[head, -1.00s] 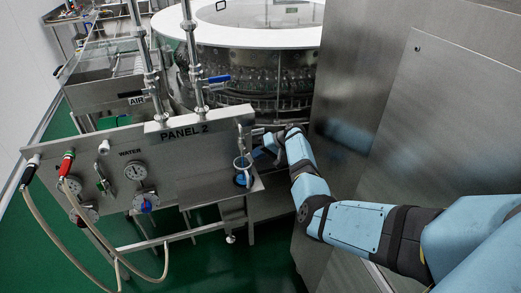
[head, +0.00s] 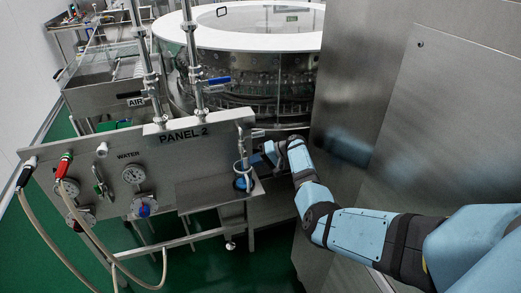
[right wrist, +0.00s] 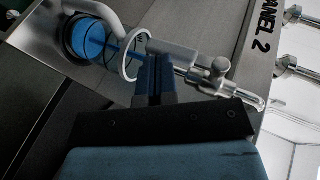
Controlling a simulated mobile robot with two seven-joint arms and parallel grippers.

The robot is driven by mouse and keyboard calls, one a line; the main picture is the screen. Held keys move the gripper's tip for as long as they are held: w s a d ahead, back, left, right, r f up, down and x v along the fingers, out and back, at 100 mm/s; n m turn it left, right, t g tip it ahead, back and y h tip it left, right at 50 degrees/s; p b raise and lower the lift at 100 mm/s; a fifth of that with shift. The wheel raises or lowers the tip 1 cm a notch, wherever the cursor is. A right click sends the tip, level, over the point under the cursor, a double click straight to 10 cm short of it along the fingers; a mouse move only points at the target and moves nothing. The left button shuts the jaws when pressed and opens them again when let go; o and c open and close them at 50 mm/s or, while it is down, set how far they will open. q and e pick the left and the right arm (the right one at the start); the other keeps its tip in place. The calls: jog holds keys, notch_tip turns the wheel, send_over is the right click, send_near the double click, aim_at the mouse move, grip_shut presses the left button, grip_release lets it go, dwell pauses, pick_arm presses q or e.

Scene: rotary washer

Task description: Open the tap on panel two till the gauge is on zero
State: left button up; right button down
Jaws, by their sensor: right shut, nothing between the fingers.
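Panel 2 (head: 205,155) is a steel panel on a frame in the head view. A round water gauge (head: 134,174) sits at its middle left, and its needle is too small to read. A metal tap (head: 243,127) stands at its right end, above a clear cup with a blue inside (head: 243,182). My right gripper (head: 268,154) is beside the cup and tap, partly hidden by its wrist. In the right wrist view the gripper (right wrist: 154,72) is shut and empty, close to a white ring (right wrist: 128,60) and the tap's metal fitting (right wrist: 212,76). My left gripper is not in view.
The round washer (head: 245,60) stands behind. A tall steel cabinet (head: 440,110) closes off the right side, near my arm.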

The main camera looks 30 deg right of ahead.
notch_tip(320, 180, up, 20)
dwell(0.6)
jog(key=shift+f, duration=0.1)
